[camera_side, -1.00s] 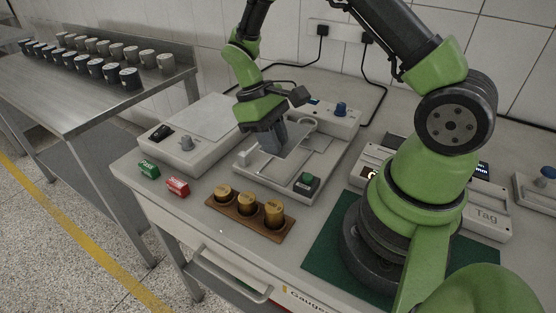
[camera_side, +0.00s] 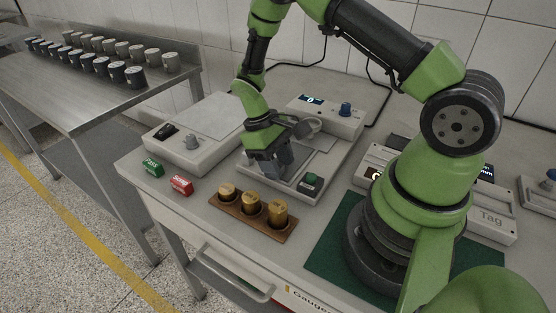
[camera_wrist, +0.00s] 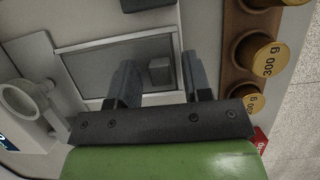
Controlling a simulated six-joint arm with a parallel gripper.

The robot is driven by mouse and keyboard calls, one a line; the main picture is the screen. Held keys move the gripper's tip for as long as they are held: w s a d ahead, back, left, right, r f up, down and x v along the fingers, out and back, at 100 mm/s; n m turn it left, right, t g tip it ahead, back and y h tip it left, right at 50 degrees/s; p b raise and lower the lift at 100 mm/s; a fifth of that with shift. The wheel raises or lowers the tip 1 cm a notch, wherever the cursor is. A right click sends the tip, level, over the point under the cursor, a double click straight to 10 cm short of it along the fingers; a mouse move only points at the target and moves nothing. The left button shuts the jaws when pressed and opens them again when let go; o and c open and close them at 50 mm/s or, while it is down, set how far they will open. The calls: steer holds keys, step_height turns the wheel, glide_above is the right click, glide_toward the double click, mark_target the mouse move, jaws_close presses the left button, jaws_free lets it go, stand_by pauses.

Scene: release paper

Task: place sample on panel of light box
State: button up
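My gripper (camera_wrist: 159,60) is open, its two dark fingers apart with nothing visibly held between them. In the side view it points down low over the middle tester (camera_side: 252,165). In the wrist view a pale-framed dark grey rectangle (camera_wrist: 88,66) lies below the fingers, and a small grey block (camera_wrist: 158,70) shows between them. I cannot tell whether either is the sample. A light grey flat piece (camera_side: 321,142) shows on the tester, right of the gripper. The low white box with a flat pale panel (camera_side: 213,116), a black switch and a knob, left of the gripper, looks like the light box.
Several brass weights (camera_side: 252,204) stand in a wooden holder (camera_side: 226,208) in front. Green (camera_side: 152,168) and red (camera_side: 181,185) blocks lie near the front left edge. A display unit with a blue knob (camera_side: 346,109) stands behind. A ring-shaped part (camera_wrist: 20,101) is near the gripper.

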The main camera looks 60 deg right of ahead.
steer(key=v, duration=1)
steer(key=s+a+r+m+t, duration=0.1)
steer(key=s+a+r+t, duration=0.15)
steer(key=r, duration=0.45)
steer(key=s+a+r+m+t, duration=0.1)
steer(key=s+r+t, duration=0.15)
steer(key=r, duration=0.45)
steer(key=s+a+r+m+t+y, duration=0.2)
steer(key=s+r+t, duration=0.3)
steer(key=s, duration=0.5)
steer(key=shift+a+r+t, duration=0.15)
steer(key=shift+a+t, duration=0.4)
steer(key=shift+t, duration=0.05)
steer(key=shift+o, duration=0.5)
steer(key=shift+s+a, duration=0.1)
steer(key=shift+s, duration=0.2)
steer(key=shift+w, duration=0.1)
